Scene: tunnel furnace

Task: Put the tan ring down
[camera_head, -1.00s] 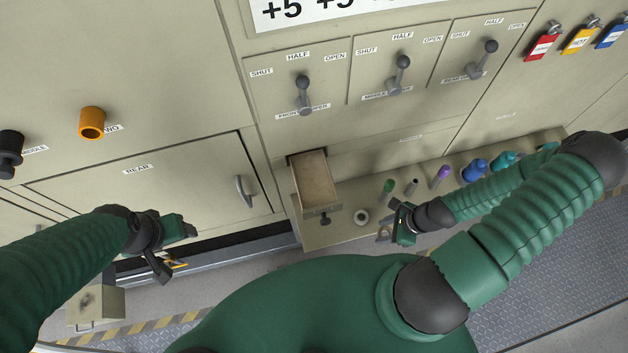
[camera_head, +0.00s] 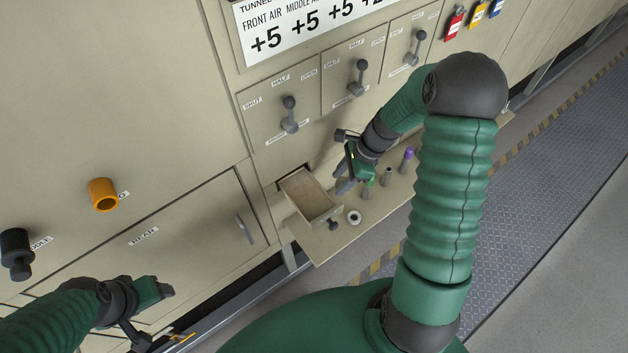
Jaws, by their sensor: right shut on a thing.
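My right gripper (camera_head: 346,184) points down beside the open drawer, over the narrow shelf. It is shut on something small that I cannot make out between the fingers. I cannot clearly see a tan ring there. A pale ring (camera_head: 354,217) with a dark hole lies on the shelf (camera_head: 325,249), right of the drawer's knob and apart from the gripper. My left gripper (camera_head: 146,312) is at the lower left, away from the shelf; its jaw gap is not clear.
The drawer (camera_head: 307,195) stands open. On the shelf stand a green peg (camera_head: 369,187), a dark grey peg (camera_head: 387,176) and a purple peg (camera_head: 407,158). An orange ring-shaped piece (camera_head: 103,195) juts from the furnace wall. Levers (camera_head: 290,115) are above the drawer.

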